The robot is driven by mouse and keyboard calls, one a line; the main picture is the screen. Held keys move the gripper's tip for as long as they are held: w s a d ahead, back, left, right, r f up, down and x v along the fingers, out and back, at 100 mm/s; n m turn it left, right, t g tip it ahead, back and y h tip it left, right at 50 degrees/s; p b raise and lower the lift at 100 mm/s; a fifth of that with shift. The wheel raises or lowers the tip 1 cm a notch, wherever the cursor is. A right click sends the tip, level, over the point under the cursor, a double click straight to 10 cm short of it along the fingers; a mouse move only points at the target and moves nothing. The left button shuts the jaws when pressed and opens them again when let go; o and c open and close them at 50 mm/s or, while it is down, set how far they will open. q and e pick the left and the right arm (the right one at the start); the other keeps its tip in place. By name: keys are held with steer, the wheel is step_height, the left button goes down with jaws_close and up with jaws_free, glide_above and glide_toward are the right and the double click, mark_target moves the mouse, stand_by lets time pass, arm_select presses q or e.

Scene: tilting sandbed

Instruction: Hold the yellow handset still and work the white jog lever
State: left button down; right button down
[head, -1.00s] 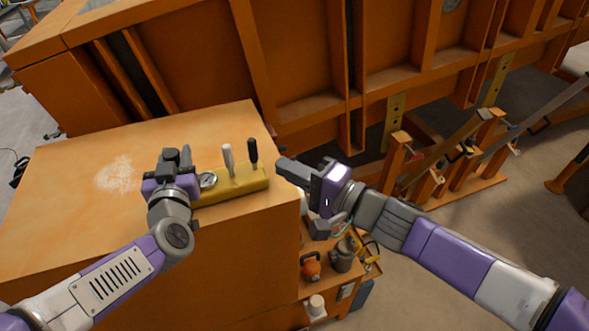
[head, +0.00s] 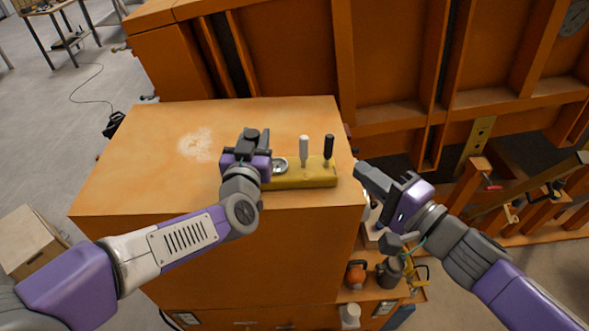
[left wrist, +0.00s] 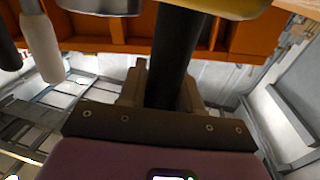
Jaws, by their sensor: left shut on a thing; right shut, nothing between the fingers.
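The yellow handset (head: 310,176) lies on top of the orange cabinet, with a round gauge (head: 280,166), the white jog lever (head: 304,149) and a black lever (head: 328,149) on it. Both levers look about upright. My left gripper (head: 249,140) is at the handset's left end, shut on its dark grip, which shows in the left wrist view (left wrist: 175,60); the fingertips are mostly hidden. The white lever also shows in the left wrist view (left wrist: 41,45). My right gripper (head: 362,172) is shut and empty, right of the handset and apart from both levers.
The orange cabinet (head: 130,185) has bare top left of the handset, with a pale worn patch (head: 196,145). A tall orange ribbed structure (head: 290,60) stands behind. Below my right gripper, a shelf (head: 375,292) holds an orange item (head: 356,275) and other small things.

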arm_select(q)
steer(key=c, duration=0.7)
jaws_free()
steer(key=s+a, duration=0.2)
steer(key=s, duration=1)
